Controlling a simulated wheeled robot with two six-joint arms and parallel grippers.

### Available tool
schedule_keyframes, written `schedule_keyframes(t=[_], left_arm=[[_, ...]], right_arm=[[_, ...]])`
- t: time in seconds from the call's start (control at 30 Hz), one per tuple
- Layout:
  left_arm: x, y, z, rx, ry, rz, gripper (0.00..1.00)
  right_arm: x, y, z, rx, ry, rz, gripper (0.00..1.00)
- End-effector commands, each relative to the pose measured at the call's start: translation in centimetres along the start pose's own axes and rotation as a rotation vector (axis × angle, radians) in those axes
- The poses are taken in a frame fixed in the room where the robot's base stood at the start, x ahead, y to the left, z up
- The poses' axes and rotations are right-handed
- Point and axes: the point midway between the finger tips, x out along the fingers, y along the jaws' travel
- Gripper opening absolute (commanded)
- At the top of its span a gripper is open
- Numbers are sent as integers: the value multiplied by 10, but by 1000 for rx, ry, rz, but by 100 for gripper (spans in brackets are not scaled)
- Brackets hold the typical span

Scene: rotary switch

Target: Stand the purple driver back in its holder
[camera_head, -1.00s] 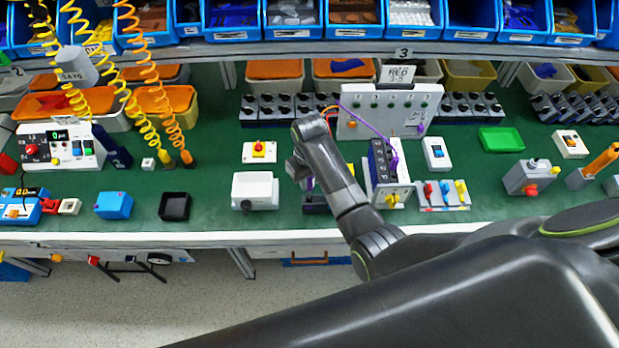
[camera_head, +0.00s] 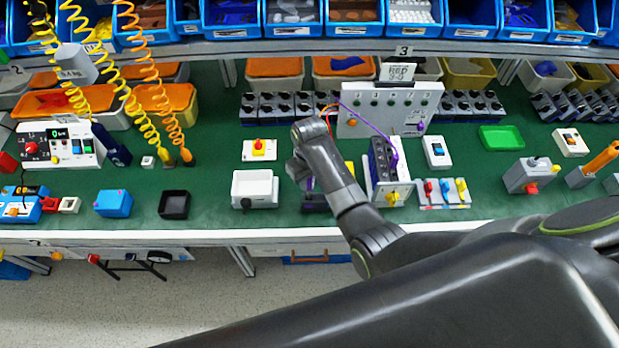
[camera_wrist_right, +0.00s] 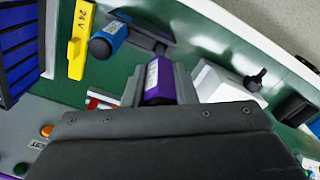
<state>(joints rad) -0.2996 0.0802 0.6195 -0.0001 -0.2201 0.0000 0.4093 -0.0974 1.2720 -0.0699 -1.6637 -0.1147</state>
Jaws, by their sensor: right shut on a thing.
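The purple driver (camera_wrist_right: 158,90) is held between the two grey fingers of my right gripper (camera_wrist_right: 160,78) in the right wrist view. Only a small purple part of it (camera_head: 309,184) shows in the head view, beneath my wrist. A dark holder block (camera_wrist_right: 150,32) lies ahead of the fingers in the wrist view, with a blue driver (camera_wrist_right: 106,40) at it. In the head view the holder (camera_head: 314,204) is partly hidden by my right arm, near the bench's front edge. The driver's lower end and its gap to the holder are hidden. My left gripper is not in view.
A white box (camera_head: 255,190) stands left of the holder. The switch unit (camera_head: 385,168) with a yellow knob stands close to its right, and a taller grey panel (camera_head: 372,124) stands behind. Green bench surface is free between the white box and the black tray (camera_head: 174,205).

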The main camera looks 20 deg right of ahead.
Motion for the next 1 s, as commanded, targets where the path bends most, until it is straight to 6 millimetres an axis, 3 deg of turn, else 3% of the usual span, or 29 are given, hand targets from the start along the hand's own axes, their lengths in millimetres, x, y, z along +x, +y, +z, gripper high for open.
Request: schedule_keyframes(t=[1.0], left_arm=[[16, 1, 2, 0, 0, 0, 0]], right_arm=[[31, 0, 0, 0, 0, 0, 0]])
